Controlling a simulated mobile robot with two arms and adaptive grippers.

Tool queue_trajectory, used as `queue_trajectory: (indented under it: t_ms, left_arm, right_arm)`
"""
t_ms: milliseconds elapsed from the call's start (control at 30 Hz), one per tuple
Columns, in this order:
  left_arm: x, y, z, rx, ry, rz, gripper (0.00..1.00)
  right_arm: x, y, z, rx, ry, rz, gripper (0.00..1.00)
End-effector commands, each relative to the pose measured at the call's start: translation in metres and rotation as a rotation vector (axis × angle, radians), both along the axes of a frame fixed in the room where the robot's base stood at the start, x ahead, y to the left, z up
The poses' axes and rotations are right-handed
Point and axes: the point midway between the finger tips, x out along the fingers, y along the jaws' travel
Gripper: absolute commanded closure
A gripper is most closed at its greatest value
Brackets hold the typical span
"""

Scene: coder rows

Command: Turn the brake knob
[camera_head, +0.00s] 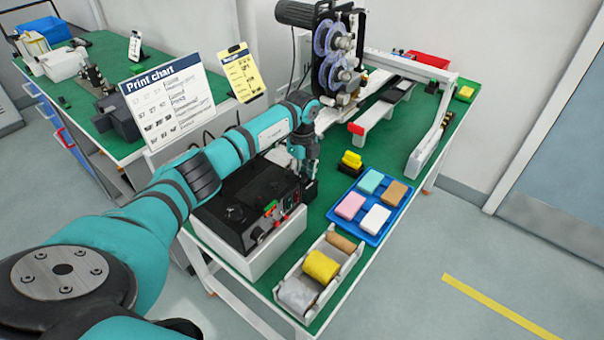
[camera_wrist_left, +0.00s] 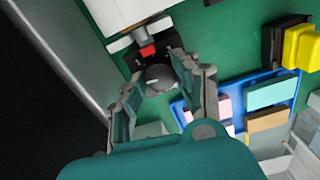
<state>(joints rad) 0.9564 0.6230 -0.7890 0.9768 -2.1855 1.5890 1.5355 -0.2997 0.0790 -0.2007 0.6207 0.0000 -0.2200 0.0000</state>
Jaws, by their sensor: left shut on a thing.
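My left gripper (camera_head: 306,168) points down at the far right corner of the black control box (camera_head: 240,212) in the head view. In the left wrist view its two fingers (camera_wrist_left: 158,72) stand on either side of a round grey knob (camera_wrist_left: 160,79) on a dark mount, and they are shut on it. The knob has a pale mark across its face. In the head view my gripper hides the knob; a small black block (camera_head: 310,190) shows under the fingers. My right gripper is in neither view.
A blue tray (camera_head: 372,236) with coloured pads lies right of the gripper, with a yellow stamp-like block (camera_head: 351,161) behind it. A white rack of rolls (camera_head: 338,290) stands at the front. A reel machine (camera_head: 335,60) stands at the back. Green tabletop is bare near the right edge.

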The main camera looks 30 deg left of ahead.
Motion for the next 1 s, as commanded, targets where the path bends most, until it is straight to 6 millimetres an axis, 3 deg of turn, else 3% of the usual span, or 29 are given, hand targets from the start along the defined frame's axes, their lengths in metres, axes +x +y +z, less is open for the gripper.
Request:
queue_trajectory:
  t_ms: [1000]
  left_arm:
    - [0.001,0.001,0.0,0.001,-0.005,-0.931,1.0]
  right_arm:
    - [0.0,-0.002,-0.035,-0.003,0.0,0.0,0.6]
